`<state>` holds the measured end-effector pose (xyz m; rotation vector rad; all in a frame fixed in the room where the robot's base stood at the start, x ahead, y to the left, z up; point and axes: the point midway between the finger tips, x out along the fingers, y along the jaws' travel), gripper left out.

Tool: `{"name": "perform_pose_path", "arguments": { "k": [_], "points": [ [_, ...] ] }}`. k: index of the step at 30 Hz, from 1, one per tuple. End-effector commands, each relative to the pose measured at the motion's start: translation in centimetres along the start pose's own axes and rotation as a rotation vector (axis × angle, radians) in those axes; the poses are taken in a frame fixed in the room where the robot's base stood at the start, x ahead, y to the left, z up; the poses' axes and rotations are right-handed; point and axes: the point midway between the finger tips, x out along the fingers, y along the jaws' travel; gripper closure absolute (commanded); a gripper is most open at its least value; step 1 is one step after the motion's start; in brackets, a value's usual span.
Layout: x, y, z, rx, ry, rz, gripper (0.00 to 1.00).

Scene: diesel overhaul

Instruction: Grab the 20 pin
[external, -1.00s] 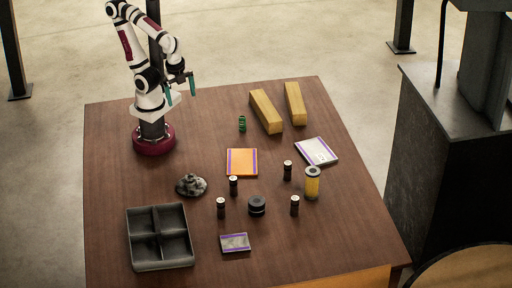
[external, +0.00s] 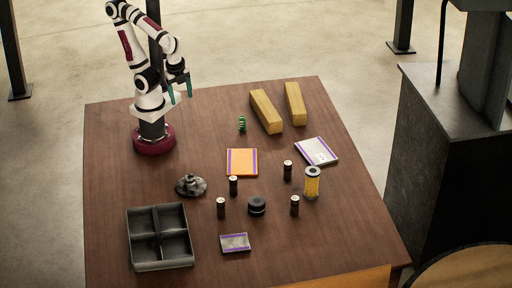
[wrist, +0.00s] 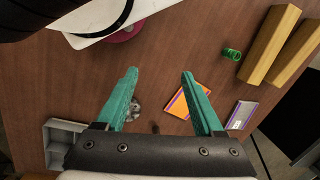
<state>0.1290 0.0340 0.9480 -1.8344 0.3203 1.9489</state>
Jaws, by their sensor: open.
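Several short dark cylinders with pale tops stand upright on the table in the external view: one by the yellow cylinder (external: 287,171), one in the middle (external: 233,186), one at front left (external: 221,208) and one at front right (external: 294,206). They look like pins, but I cannot read any marking to tell which is the 20 pin. My gripper (external: 181,98) is open and empty above the back left of the table, well away from them. Its teal fingers (wrist: 158,73) show spread apart in the wrist view.
A grey divided tray (external: 130,243) is at front left. A grey lumpy part (external: 190,186), black round part (external: 257,206), yellow cylinder (external: 312,184), orange booklet (external: 242,162), green spring (external: 242,124) and wooden blocks (external: 265,111) surround the pins.

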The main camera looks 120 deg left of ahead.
Motion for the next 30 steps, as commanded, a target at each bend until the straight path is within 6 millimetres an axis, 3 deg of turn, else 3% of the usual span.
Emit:
{"name": "perform_pose_path", "arguments": {
  "k": [2, 5, 8, 12, 15, 18, 21, 26, 30],
  "points": [
    [0.0, -0.1, -0.2, -0.003, 0.004, -0.002, 0.31],
    [0.7, -1.6, -3.3, -0.040, 0.063, -0.025, 0.31],
    [2.5, -5.5, -10.8, -0.101, 0.224, -0.086, 0.31],
    [5.9, -10.6, -22.9, -0.140, 0.548, -0.156, 0.31],
    [8.5, -12.3, -29.9, -0.157, 0.793, -0.147, 0.31],
    [10.5, -12.6, -34.2, -0.192, 1.006, -0.100, 0.31],
    [11.8, -12.4, -36.1, -0.240, 1.151, -0.048, 0.31],
    [12.5, -12.3, -37.5, -0.280, 1.245, -0.009, 0.31],
    [13.7, -12.9, -41.0, -0.280, 1.251, -0.009, 0.31]
  ]
}}
